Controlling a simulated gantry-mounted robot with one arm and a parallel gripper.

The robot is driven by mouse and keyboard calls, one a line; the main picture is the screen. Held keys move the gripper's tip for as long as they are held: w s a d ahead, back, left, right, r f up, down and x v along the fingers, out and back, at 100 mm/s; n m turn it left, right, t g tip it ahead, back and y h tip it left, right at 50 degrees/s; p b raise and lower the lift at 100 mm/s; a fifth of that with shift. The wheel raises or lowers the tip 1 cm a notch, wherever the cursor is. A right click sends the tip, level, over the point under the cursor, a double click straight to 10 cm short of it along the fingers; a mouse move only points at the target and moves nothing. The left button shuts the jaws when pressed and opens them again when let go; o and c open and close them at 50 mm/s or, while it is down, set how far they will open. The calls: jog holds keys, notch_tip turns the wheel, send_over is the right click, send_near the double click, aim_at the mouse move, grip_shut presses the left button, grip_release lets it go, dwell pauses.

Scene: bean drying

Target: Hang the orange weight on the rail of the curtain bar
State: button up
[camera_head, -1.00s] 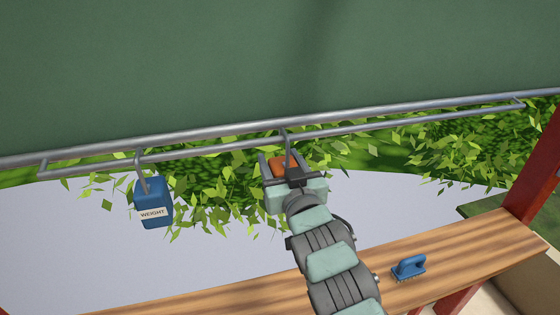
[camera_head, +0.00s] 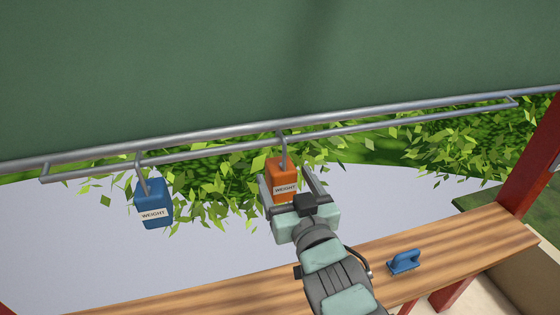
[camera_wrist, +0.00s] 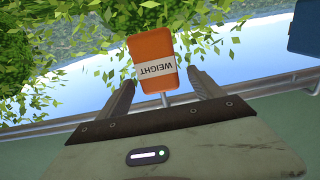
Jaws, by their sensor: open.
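The orange weight (camera_head: 282,178) hangs by its hook from the thin rail (camera_head: 220,146) of the curtain bar, right of the blue weight. It also shows in the wrist view (camera_wrist: 153,60), where the picture is upside down and its label reads inverted. My gripper (camera_head: 292,178) is open, its two fingers spread on either side of the lower part of the orange weight. In the wrist view (camera_wrist: 160,88) there are visible gaps between the fingers and the weight. The blue weight (camera_head: 153,205) hangs from the same rail to the left.
The thick curtain bar (camera_head: 90,149) runs above the rail, under the green curtain (camera_head: 200,60). A wooden shelf (camera_head: 440,252) with a blue-handled brush (camera_head: 404,262) lies below right. A red post (camera_head: 540,155) stands at the right. Leaves lie behind the rail.

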jog(key=shift+s+d+r+p, duration=0.15)
jog(key=shift+s+p, duration=0.1)
jog(key=shift+s, duration=0.2)
jog(key=shift+s+d+r+p, duration=0.15)
jog(key=shift+s+p, duration=0.1)
jog(key=shift+s, duration=0.15)
jog(key=p, duration=0.3)
jog(key=shift+d+r, duration=0.1)
jog(key=shift+s+d+p, duration=0.1)
jog(key=shift+p, duration=0.75)
jog(key=s+p, duration=0.1)
jog(key=p, duration=0.4)
jog(key=shift+s+d+f, duration=0.1)
jog(key=shift+s+f, duration=0.1)
jog(key=shift+s, duration=0.15)
jog(key=shift+s+f+p, duration=0.2)
jog(key=shift+p, duration=0.35)
